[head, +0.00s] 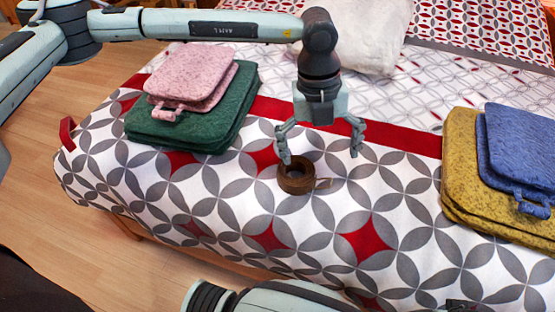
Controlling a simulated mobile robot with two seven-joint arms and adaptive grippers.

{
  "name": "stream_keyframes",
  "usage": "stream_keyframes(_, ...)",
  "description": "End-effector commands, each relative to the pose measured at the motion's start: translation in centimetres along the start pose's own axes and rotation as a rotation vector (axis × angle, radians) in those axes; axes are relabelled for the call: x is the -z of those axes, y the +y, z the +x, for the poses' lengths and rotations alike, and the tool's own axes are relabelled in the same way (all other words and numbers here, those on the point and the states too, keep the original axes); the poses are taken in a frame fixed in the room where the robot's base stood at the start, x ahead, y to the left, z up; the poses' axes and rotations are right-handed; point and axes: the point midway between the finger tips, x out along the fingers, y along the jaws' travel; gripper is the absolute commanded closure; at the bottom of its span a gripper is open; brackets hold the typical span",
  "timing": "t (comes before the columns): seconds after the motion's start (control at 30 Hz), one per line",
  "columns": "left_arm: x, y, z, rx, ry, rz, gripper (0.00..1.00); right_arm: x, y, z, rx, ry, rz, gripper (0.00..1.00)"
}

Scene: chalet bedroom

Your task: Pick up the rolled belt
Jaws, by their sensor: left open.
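The rolled belt (297,178) is a small brown coil on the patterned bedspread (330,235), with a short end sticking out to its right. My left gripper (321,156) points down with its two fingers spread wide and nothing between them. It is just above and behind the belt; its left finger shows close to the belt's upper left edge. I cannot tell whether that finger touches it. Part of my right arm shows at the bottom edge, but its gripper cannot be made out.
Pink folded cloths (190,75) lie on a green folded stack (205,125) at left. Blue folded cloths (520,150) lie on a mustard stack (462,170) at right. A white pillow (365,35) is behind. A red strip (67,133) hangs at the bed's left edge. Bedspread around the belt is clear.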

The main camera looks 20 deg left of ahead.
Motion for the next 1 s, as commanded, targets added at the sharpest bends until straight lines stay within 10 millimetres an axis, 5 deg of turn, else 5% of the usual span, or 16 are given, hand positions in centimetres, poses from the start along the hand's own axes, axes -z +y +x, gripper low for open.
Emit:
stream_keyframes(0.2, -1.7, 2.9, -0.1, -0.124, -0.085, -0.014, 0.0, 0.1, -1.7, -0.2, 0.029, 0.014, 0.017, 0.6)
stream_keyframes(0.7, -2.1, 4.4, 6.1, -0.119, -0.082, -0.013, 0.0, -0.3, -2.0, 1.4, 0.039, 0.008, 0.016, 0.6)
stream_keyframes(1.0, -2.2, 4.4, 6.6, -0.118, -0.083, -0.013, 0.0, -0.3, -2.0, 1.6, 0.039, 0.008, 0.016, 0.6)
